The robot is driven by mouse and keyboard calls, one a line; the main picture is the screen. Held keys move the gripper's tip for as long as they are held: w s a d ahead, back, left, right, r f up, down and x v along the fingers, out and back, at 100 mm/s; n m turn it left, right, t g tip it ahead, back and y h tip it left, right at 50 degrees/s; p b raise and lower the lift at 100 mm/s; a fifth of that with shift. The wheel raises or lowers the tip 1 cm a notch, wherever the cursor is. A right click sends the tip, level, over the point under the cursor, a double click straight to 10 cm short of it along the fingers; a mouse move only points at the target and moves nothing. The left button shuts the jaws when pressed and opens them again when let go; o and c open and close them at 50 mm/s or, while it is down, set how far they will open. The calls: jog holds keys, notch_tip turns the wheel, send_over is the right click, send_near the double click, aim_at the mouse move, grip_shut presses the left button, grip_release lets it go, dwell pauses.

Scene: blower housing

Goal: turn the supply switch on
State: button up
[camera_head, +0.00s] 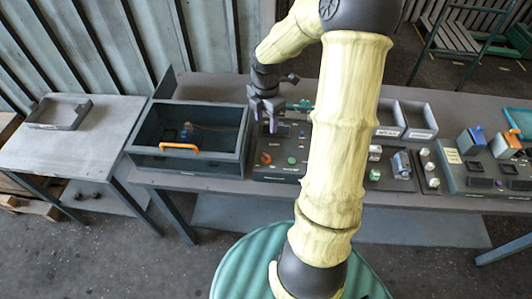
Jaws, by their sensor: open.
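A dark control panel (287,172) lies on the workbench, just right of the open dark housing. It carries an orange knob (266,158) and small green buttons (292,160). I cannot read the labels, so I cannot tell which control is the supply switch or how it is set. My gripper (267,116) is open and points down over the back part of this panel, behind the orange knob. It appears empty. Whether its fingertips touch anything is too small to tell. My yellow-sleeved arm hides the panel's right side.
The open housing (136,150) with an orange handle (180,147) stands left of the panel. Grey bins (418,120) and a panel with blue and orange parts (490,172) stand to the right. A side table (70,155) at left bears a grey tray (59,113).

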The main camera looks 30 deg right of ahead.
aim_at(266, 155)
notch_tip(266, 155, down, 17)
jog(key=shift+f+p, duration=0.1)
jog(key=shift+p, duration=0.75)
jog(key=c, duration=1)
